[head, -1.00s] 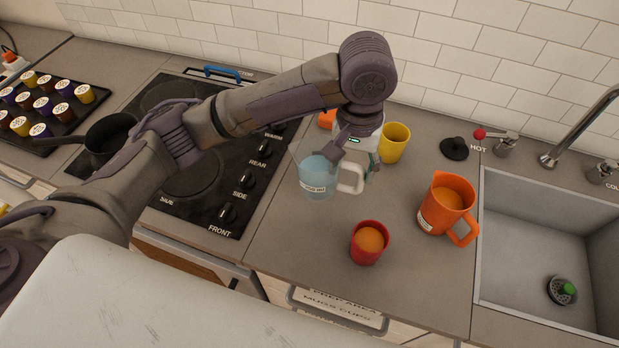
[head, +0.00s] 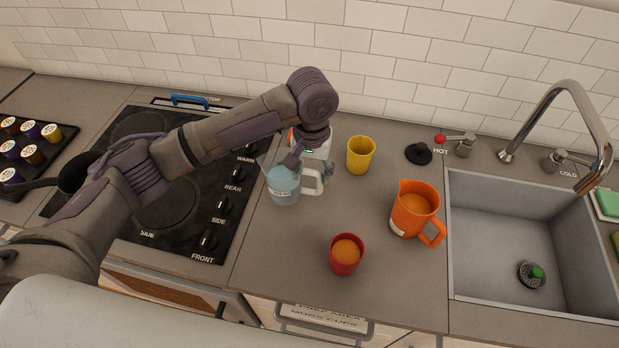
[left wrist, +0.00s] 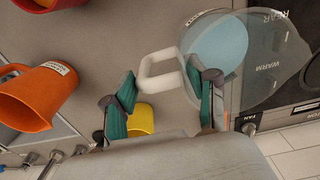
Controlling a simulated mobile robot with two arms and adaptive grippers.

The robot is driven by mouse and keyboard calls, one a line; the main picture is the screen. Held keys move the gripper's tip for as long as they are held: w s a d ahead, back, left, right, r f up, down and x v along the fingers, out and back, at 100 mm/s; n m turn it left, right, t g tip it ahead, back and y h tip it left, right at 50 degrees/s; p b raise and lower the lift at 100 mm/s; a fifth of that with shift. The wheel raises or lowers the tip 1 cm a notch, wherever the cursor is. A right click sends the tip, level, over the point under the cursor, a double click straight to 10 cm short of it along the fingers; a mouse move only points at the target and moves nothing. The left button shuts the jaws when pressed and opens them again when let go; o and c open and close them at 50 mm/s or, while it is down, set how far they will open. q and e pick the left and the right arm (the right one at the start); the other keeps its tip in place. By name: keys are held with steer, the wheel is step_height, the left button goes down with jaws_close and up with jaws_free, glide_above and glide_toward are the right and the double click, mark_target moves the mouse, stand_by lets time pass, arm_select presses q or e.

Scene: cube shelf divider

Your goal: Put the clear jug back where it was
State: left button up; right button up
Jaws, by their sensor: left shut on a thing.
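The clear jug (head: 283,187) has a white handle (head: 313,183) and holds blue liquid. It is over the counter just right of the stove; I cannot tell whether its base touches the counter. My left gripper (head: 297,160) is shut on the jug at its handle side, and my arm partly hides the area behind it. In the left wrist view the white handle (left wrist: 160,66) lies between the green-padded fingers (left wrist: 165,92), and the jug (left wrist: 268,48) shows at upper right. My right gripper is not in view.
A yellow cup (head: 361,156), a red cup (head: 345,256) and an orange jug (head: 414,212) stand on the counter (head: 290,250). A white appliance (head: 322,146) is behind the jug. The stove (head: 190,225) is left and the sink (head: 500,235) right.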

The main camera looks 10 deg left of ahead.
mark_target(310, 190)
arm_select(q)
step_height(310, 190, down, 4)
steer(key=shift+w+a+r+p, duration=0.1)
steer(key=shift+a+r+p, duration=0.1)
steer(key=shift+p, duration=0.55)
steer(key=shift+f, duration=0.3)
steer(key=shift+d+f, duration=0.1)
steer(key=o, duration=1.4)
step_height(310, 190, up, 11)
steer(key=b, duration=0.3)
steer(key=shift+r, duration=0.6)
